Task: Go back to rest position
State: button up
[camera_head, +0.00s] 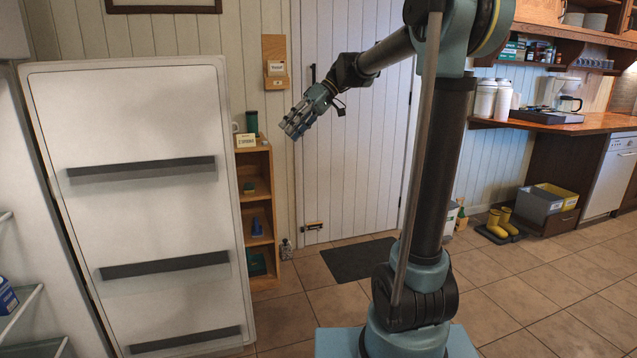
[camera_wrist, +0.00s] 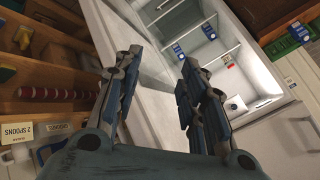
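My gripper (camera_head: 296,122) is raised in mid-air in the head view, in front of the white panelled wall and door, to the right of the open fridge door (camera_head: 140,125). In the wrist view my gripper (camera_wrist: 160,62) has its fingers spread apart with nothing between them. Beyond the fingers, the wrist view shows the open fridge interior (camera_wrist: 215,55) with shelves and a few blue-labelled items. The gripper touches nothing that I can see.
A narrow wooden shelf unit (camera_head: 257,196) stands beside the fridge door. A dark mat (camera_head: 358,260) lies before the white door (camera_head: 350,130). Yellow boots (camera_head: 498,222) and crates (camera_head: 545,203) stand at right, below the counter (camera_head: 560,124). Tiled floor between is clear.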

jog(key=s+d+f+m+t+h, duration=0.2)
jog(key=s+d+f+m+h, duration=0.2)
jog(key=s+d+f, duration=0.9)
jog(key=s+d+f+m+t+h, duration=0.3)
jog(key=s+d+f+m, duration=0.5)
jog(key=s+d+f, duration=0.5)
notch_tip(320, 180, down, 4)
jog(key=shift+s+d+f+t+h, duration=0.15)
jog(key=shift+s+d+t+h, duration=0.2)
jog(key=shift+h, duration=0.55)
jog(key=shift+c, duration=0.6)
